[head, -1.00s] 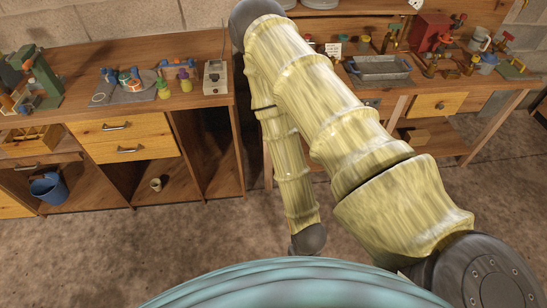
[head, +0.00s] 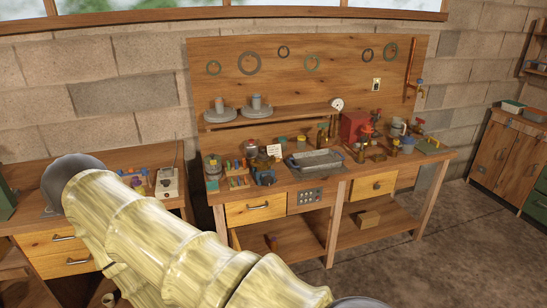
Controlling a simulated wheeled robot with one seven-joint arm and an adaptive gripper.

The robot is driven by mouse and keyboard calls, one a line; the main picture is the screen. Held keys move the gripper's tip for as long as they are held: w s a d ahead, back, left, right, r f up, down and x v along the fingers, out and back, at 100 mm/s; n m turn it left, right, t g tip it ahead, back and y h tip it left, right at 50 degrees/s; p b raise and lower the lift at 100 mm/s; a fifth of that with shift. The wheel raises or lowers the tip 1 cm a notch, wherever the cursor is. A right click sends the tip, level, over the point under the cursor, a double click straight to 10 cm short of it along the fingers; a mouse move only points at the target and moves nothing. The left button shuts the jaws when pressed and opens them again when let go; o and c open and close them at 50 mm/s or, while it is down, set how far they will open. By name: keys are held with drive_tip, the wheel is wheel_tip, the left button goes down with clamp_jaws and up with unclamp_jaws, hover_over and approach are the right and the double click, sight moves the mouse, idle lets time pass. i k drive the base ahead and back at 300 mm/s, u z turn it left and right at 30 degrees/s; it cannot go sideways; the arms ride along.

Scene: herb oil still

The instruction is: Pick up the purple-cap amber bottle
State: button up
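Dark amber bottles (head: 322,137) stand on the right workbench, left of a red box. Their cap colours are too small to tell. My pale yellow arm crosses the lower left of the head view. My gripper is outside the frame.
The right workbench (head: 215,197) holds a grey metal tray (head: 315,160), a red box (head: 353,127) and many small items. A raised shelf (head: 285,119) runs behind. A block (head: 367,218) lies on the lower shelf. Floor is clear at the right, before the wooden cabinet (head: 507,155).

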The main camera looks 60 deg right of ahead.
sight(274, 244)
drive_tip(key=z, duration=0.35)
drive_tip(key=i, duration=1.8)
drive_tip(key=z, duration=1.4)
drive_tip(key=i, duration=0.95)
drive_tip(key=z, duration=1.4)
drive_tip(key=i, duration=0.35)
drive_tip(key=z, duration=0.2)
